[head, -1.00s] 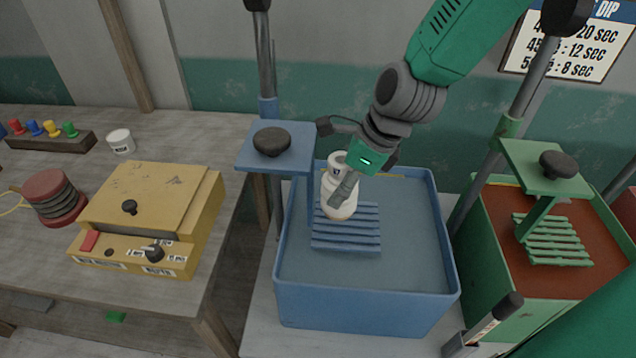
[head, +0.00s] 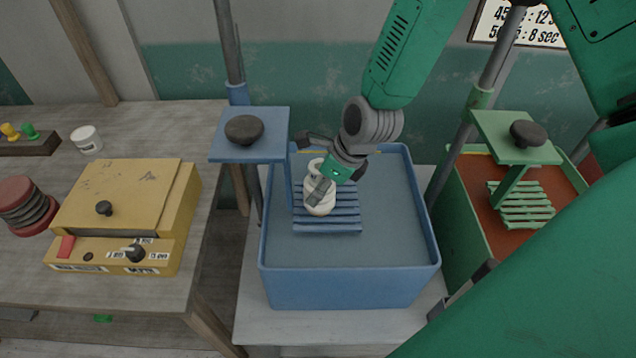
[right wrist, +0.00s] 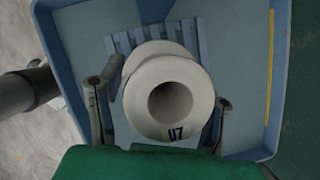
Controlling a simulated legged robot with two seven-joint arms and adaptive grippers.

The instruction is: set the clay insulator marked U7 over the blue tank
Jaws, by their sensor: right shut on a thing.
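The white clay insulator (head: 319,200), with a ringed body and a hollow top, is upright over the slatted blue rack (head: 345,222) inside the blue tank (head: 350,287). My right gripper (head: 321,190) is shut on it, with fingers on both sides. In the right wrist view the insulator (right wrist: 150,110) shows the mark U7 on its rim, between the fingers of the gripper (right wrist: 165,105). The blue slats lie behind it. I cannot tell whether its base touches the slats. My left gripper is not in view.
A blue plate with a black knob (head: 245,130) stands above the tank's left rim, on a post. The green tank (head: 462,225) with its own rack is at right. A yellow box (head: 120,210) and a white jar (head: 86,139) are on the left table.

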